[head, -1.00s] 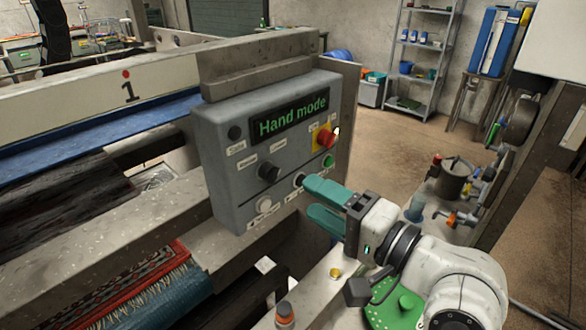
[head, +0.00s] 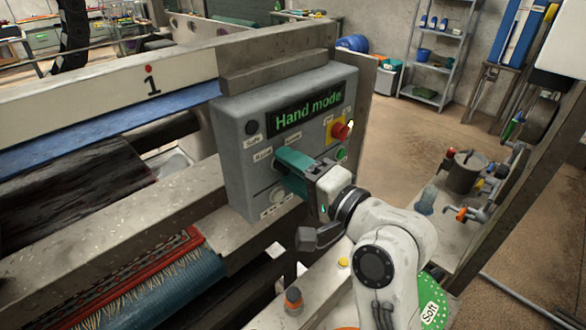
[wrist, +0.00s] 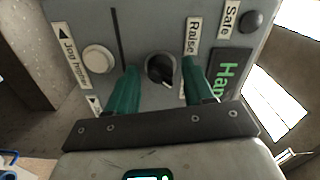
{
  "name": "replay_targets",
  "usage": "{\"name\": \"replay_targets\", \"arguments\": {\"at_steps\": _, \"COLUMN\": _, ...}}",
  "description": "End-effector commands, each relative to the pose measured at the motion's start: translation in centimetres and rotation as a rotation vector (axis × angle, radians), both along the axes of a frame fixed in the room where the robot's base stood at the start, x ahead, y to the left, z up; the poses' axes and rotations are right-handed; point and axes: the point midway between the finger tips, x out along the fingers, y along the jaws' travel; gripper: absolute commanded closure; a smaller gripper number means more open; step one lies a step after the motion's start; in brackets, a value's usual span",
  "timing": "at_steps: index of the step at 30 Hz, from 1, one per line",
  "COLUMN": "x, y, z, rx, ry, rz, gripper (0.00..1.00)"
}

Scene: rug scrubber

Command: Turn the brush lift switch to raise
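The grey control panel (head: 236,190) stands ahead of my arm, with a lit "Hand mode" display. In the wrist view, a black round switch knob (wrist: 160,70) with a pale pointer mark sits on the panel, between a "Raise" label (wrist: 192,38) and a partly hidden side. The pointer mark aims down and slightly right in that view. My gripper (wrist: 160,64) is open, with one teal finger on each side of the knob and visible gaps between.
A white button (wrist: 99,58) lies left of the knob in the wrist view. A red emergency button (head: 341,131) and a green button (head: 342,153) are right of my gripper. A concrete ledge (head: 270,85) rises behind the panel. A bench with a metal pot (head: 465,172) stands right.

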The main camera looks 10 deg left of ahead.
Motion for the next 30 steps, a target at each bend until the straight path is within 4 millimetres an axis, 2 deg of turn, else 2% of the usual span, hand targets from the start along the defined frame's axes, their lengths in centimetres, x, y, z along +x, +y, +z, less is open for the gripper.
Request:
{"name": "replay_targets", "arguments": {"at_steps": 2, "x": -0.01, "y": -0.02, "z": -0.01, "rx": 0.000, "ry": 0.000, "rz": 0.000, "gripper": 0.56}}
{"name": "replay_targets", "arguments": {"at_steps": 15, "x": -0.01, "y": -0.04, "z": -0.05, "rx": 0.000, "ry": 0.001, "rz": 0.000, "gripper": 0.99}}
{"name": "replay_targets", "arguments": {"at_steps": 23, "x": 0.01, "y": -0.07, "z": -0.14, "rx": -0.016, "ry": -0.018, "rz": 0.000, "gripper": 0.99}}
{"name": "replay_targets", "arguments": {"at_steps": 30, "x": 0.04, "y": -0.05, "z": -0.30, "rx": -0.086, "ry": -0.109, "rz": 0.000, "gripper": 0.99}}
